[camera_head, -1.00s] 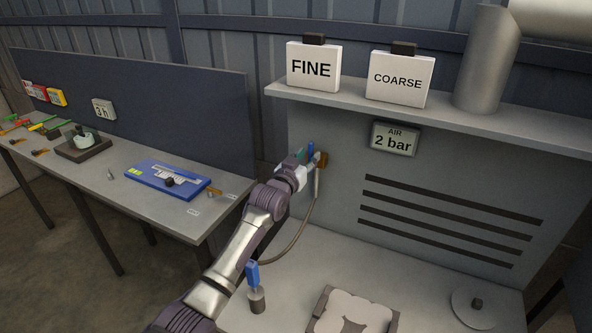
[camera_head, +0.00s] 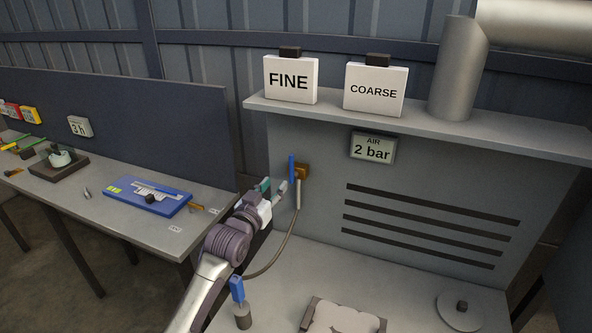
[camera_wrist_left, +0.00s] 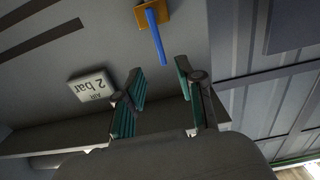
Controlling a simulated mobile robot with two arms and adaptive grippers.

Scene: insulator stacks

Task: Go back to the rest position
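My left gripper (camera_head: 273,186) is in front of the grey back panel of the bench, below and left of the brown wall mount (camera_head: 302,171). In the left wrist view, the left gripper's teal fingers (camera_wrist_left: 160,88) are spread apart with nothing between them. A blue handle (camera_head: 292,169) hangs upright at the brown mount, with a hose running down from it. The handle (camera_wrist_left: 156,37) and mount (camera_wrist_left: 154,14) show beyond the fingertips in the left wrist view, apart from them. My right gripper is not in view.
A shelf (camera_head: 420,119) holds the FINE box (camera_head: 290,80) and COARSE box (camera_head: 375,91). A blue-handled tool (camera_head: 238,290) stands on the bench near my left arm. A pale block in a tray (camera_head: 343,318) lies at the front. A side table with a blue tray (camera_head: 147,197) is at left.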

